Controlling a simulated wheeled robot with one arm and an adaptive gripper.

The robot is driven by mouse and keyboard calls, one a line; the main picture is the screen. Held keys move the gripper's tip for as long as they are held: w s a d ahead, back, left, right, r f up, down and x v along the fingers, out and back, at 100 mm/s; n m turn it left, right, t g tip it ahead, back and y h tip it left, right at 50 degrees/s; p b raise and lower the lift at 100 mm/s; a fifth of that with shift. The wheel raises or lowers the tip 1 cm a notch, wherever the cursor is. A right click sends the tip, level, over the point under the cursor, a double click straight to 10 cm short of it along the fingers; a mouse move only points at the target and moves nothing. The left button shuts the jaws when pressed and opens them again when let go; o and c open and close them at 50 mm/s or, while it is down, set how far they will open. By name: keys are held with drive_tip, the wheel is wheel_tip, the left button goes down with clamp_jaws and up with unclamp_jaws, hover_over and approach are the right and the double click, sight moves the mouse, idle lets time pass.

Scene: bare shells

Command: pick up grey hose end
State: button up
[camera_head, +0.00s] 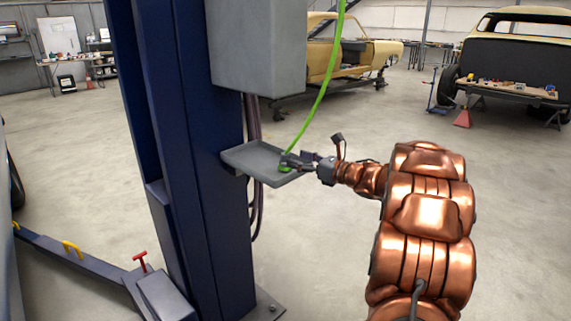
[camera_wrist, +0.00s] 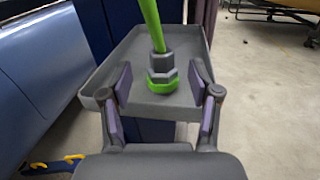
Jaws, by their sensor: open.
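The grey hose end (camera_wrist: 161,68) stands upright on the grey tray (camera_wrist: 98,97), with the green hose (camera_wrist: 150,22) rising from its top and a green ring at its base. My gripper (camera_wrist: 166,82) is open, with one finger on each side of the hose end and a gap showing on both sides. In the head view my gripper (camera_head: 292,162) reaches over the right end of the tray (camera_head: 246,158). There its fingers partly hide the hose end, and the green hose (camera_head: 325,82) runs upward.
The tray is fixed to a dark blue lift column (camera_head: 190,160), under a grey box (camera_head: 258,45). Dark cables hang below the tray. A blue lift arm (camera_head: 75,262) lies low at left. Cream car shells (camera_head: 515,55) stand behind.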

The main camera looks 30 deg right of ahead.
sight(286, 157)
drive_tip(key=shift+f+p+x, duration=0.1)
drive_tip(key=shift+p+x, duration=0.15)
drive_tip(key=shift+x, duration=1.05)
drive_tip(key=shift+f+p+x, duration=0.15)
drive_tip(key=shift+p+x, duration=0.1)
drive_tip(key=shift+x, duration=1.05)
drive_tip(key=shift+d, duration=0.1)
drive_tip(key=shift+c, duration=0.2)
clamp_jaws()
